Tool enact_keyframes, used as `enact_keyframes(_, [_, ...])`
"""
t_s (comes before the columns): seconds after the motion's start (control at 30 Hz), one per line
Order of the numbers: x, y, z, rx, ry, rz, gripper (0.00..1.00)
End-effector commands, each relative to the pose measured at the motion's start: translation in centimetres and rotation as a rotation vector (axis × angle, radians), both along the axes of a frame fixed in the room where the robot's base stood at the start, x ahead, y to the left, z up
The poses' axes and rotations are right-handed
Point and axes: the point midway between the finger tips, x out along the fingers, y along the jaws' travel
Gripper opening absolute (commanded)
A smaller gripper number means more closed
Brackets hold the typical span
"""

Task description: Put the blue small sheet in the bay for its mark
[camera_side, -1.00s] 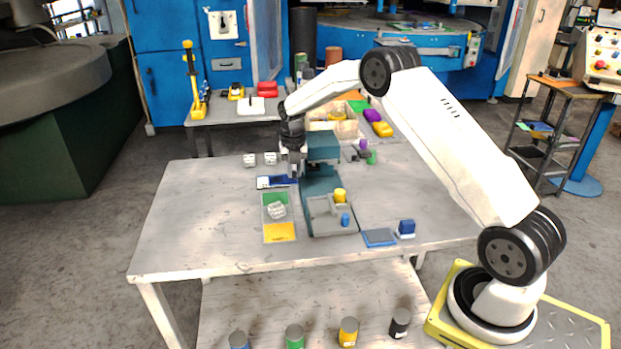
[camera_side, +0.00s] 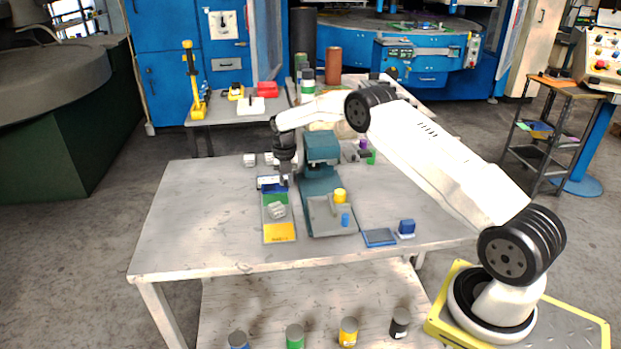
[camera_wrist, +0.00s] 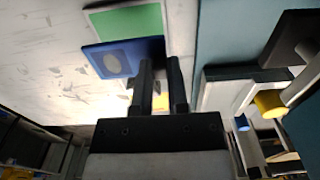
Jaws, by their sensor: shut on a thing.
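The blue small sheet, dark blue with a pale round mark (camera_wrist: 118,62), shows in the wrist view at my fingertips. In the side view the blue patch (camera_side: 274,188) lies right under my gripper (camera_side: 285,181), at the far end of a row of coloured panels. My gripper also shows in the wrist view (camera_wrist: 161,75), its two dark fingers close together at the sheet's edge. The fingers hide part of the grip. A green panel (camera_wrist: 128,19) lies beside the blue one. A yellow panel (camera_side: 279,238) is at the near end of the row.
A grey-teal press (camera_side: 322,192) stands right of the row, with a yellow knob (camera_side: 340,195) and a blue one (camera_side: 345,219). A pale lumpy piece (camera_side: 277,211) sits on the row. A blue flat pad (camera_side: 379,238) and blue block (camera_side: 407,227) are front right. The table's left side is clear.

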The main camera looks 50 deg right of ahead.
Motion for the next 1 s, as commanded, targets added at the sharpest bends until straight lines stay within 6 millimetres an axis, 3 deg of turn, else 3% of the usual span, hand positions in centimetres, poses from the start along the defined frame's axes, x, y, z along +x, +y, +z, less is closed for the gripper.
enact_keyframes(0.4, [0.3,-0.1,-3.3,0.0,0.0,0.0,0.0])
enact_keyframes(0.87, [0.3,-0.1,-3.8,0.0,0.0,0.0,0.0])
enact_keyframes(0.9, [0.3,-0.1,-3.8,0.0,0.0,0.0,0.25])
enact_keyframes(1.0, [0.3,-0.1,-3.7,0.0,0.0,0.0,0.54])
